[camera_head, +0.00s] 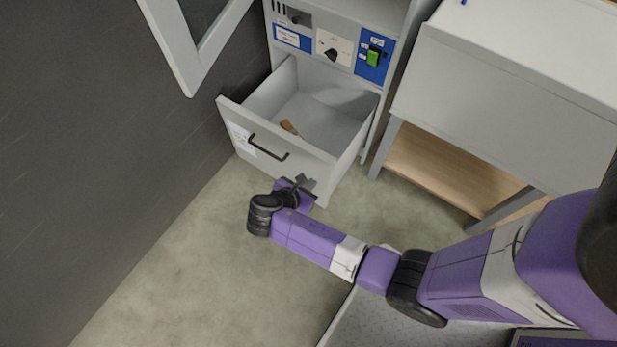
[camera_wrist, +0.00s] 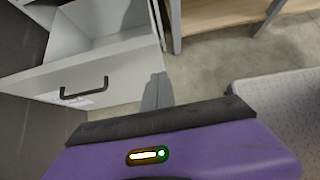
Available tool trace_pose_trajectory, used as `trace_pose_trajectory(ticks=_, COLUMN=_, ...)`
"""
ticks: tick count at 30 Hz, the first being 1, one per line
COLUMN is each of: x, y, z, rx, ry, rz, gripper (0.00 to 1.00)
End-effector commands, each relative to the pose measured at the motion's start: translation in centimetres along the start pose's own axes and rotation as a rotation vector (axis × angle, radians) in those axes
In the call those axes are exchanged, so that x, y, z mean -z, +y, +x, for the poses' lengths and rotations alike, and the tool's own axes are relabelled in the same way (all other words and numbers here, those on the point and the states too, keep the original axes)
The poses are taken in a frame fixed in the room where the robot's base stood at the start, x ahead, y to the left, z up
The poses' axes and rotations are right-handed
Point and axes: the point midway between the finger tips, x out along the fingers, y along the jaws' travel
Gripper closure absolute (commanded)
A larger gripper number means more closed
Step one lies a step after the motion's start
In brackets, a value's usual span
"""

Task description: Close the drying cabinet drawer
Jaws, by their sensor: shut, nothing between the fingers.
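The grey drawer (camera_head: 290,163) of the drying cabinet (camera_head: 345,12) is pulled well out, and its inside shows. A black bar handle (camera_head: 268,150) sits on its front, above the floor. In the wrist view the drawer front (camera_wrist: 125,83) and handle (camera_wrist: 84,90) show at the left. My gripper (camera_head: 306,182) is shut and empty, close to the right end of the drawer front. Its fingers also show in the wrist view (camera_wrist: 158,92), over the front's right edge. I cannot tell whether they touch it.
A cabinet door (camera_head: 185,58) stands open at upper left beside a dark wall (camera_head: 90,130). A grey bench (camera_head: 500,85) with a wooden shelf (camera_head: 450,172) stands to the right. The floor (camera_head: 170,260) in front is clear.

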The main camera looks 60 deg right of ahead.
Motion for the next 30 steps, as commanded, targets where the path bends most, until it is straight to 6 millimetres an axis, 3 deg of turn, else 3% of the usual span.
trace_pose_trajectory(ticks=3, x=0.1, y=0.0, z=2.6, rx=0.003, ry=-0.001, rz=0.002, gripper=1.00)
trace_pose_trajectory(ticks=11, x=-0.2, y=0.0, z=7.5, rx=0.002, ry=0.001, rz=0.004, gripper=1.00)
trace_pose_trajectory(ticks=18, x=-2.3, y=0.0, z=9.3, rx=0.000, ry=0.001, rz=0.004, gripper=1.00)
trace_pose_trajectory(ticks=30, x=-2.7, y=0.1, z=9.8, rx=-0.002, ry=0.001, rz=0.003, gripper=1.00)
